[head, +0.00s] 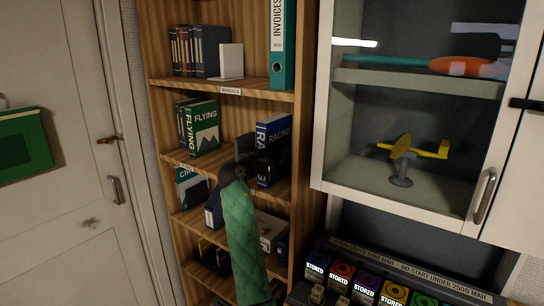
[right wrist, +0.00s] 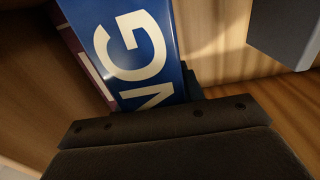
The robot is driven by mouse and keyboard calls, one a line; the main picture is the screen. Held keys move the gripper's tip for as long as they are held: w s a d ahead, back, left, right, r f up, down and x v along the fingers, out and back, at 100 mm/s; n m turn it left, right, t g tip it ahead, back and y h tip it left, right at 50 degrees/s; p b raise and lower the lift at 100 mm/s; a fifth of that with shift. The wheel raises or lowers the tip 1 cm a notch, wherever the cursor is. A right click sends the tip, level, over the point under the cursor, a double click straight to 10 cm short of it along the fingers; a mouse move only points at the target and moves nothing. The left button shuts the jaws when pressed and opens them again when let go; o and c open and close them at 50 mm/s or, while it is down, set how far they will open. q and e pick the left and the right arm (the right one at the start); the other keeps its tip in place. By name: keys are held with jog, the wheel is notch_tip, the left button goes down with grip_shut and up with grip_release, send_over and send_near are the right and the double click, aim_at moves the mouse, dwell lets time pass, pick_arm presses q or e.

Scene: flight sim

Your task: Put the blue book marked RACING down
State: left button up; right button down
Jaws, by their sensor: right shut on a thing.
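The blue book marked RACING (head: 275,132) is upright at the right end of the middle shelf (head: 226,170), its spine facing out. My right gripper (head: 262,164) is shut on it, with dark parts across its lower half. In the right wrist view the book (right wrist: 135,40) shows the letters NG on its blue face above a dark gripper part (right wrist: 160,132). Whether its bottom edge touches the shelf board is hidden. My left gripper is not in view.
A green FLYING book (head: 203,127) stands to the left on the same shelf, with a gap between. A dark upright piece (head: 244,146) is just left of the blue book. A teal INVOICES binder (head: 283,45) is above. A glass-fronted cabinet (head: 322,100) is at right.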

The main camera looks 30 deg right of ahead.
jog(key=shift+d+f, duration=0.15)
jog(key=shift+d, duration=0.1)
jog(key=c, duration=1.2)
grip_release()
jog(key=shift+d+f, duration=0.1)
jog(key=shift+d, duration=0.05)
jog(key=o, duration=0.3)
jog(key=shift+a, duration=0.25)
jog(key=shift+d, duration=0.1)
jog(key=shift+r, duration=0.2)
jog(key=shift+s+a+f, duration=0.1)
jog(key=shift+a, duration=0.15)
jog(key=shift+s+a+b, duration=0.15)
jog(key=shift+a+b, duration=0.15)
jog(key=shift+a, duration=0.05)
jog(key=shift+s+a, duration=0.1)
jog(key=shift+a, duration=0.25)
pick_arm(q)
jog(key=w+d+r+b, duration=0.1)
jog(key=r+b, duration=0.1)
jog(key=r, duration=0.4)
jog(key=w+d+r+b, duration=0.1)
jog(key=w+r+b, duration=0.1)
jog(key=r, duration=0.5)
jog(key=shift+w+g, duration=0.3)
pick_arm(e)
jog(key=shift+v, duration=5)
